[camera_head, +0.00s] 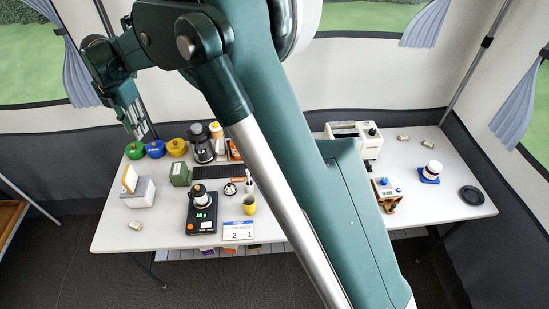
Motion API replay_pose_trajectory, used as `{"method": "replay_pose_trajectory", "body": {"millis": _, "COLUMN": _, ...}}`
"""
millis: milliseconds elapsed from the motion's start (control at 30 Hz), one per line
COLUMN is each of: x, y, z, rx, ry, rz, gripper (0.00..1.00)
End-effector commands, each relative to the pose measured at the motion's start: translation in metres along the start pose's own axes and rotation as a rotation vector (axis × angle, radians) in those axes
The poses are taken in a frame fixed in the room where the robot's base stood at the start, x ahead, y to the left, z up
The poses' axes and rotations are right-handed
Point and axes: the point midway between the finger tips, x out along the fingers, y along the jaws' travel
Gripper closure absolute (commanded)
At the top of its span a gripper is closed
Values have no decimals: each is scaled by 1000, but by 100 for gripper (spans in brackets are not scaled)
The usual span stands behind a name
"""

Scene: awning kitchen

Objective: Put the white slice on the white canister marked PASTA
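A pale upright piece with an orange-brown edge (130,179), possibly the white slice, stands at the white box (141,194) on the table's left. No PASTA marking is readable in this view. A small white container with a dark band (433,167) sits on a blue base at the right; I cannot tell if it is the canister. My gripper (137,127) hangs at the upper left, fingers pointing down, over the table's back left side. Its fingers are small and pale, and I cannot tell whether they are apart or hold anything.
Green, blue and yellow round pots (155,149) and a dark grinder-like device (202,148) stand at the back left. A black scale (201,220), a yellow cup (249,204) and a date sign (238,231) are at the front. A white appliance (366,146) stands right of my arm, which hides the table's middle.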

Motion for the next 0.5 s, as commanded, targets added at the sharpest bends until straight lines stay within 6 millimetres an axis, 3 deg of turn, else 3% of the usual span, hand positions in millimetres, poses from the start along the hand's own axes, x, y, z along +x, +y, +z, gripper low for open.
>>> {"method": "replay_pose_trajectory", "body": {"millis": 200, "x": -42, "y": -56, "z": 30, "rx": 204, "ry": -20, "rz": 35, "gripper": 76}}
{"method": "replay_pose_trajectory", "body": {"millis": 500, "x": -90, "y": -132, "z": 60, "rx": 483, "ry": -42, "rz": 88, "gripper": 76}}
